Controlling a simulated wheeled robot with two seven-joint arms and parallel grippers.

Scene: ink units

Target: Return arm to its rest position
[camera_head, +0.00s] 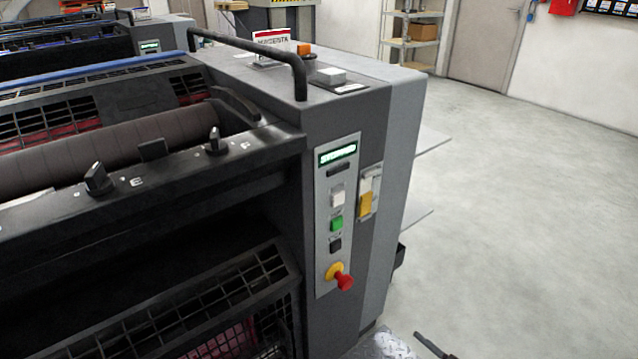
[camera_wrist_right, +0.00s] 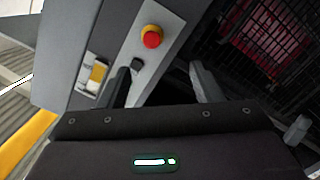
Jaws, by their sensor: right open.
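My right gripper (camera_wrist_right: 162,82) shows in the right wrist view, its two dark fingers spread apart with nothing between them. Beyond the fingers is the press's control panel (camera_wrist_right: 143,50) with a red stop button (camera_wrist_right: 152,38) on a yellow base. In the head view a slim dark piece (camera_head: 433,346) at the bottom edge, right of the press, looks like part of my right gripper. The rest of that arm is out of frame. My left gripper is in neither view.
The grey press unit (camera_head: 400,110) fills the left and middle. Its control panel (camera_head: 337,215) has a lit display, a green button (camera_head: 337,223) and a red stop button (camera_head: 344,281). Open floor (camera_head: 530,200) lies to the right. Shelves (camera_head: 412,35) and a door (camera_head: 484,40) stand at the back.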

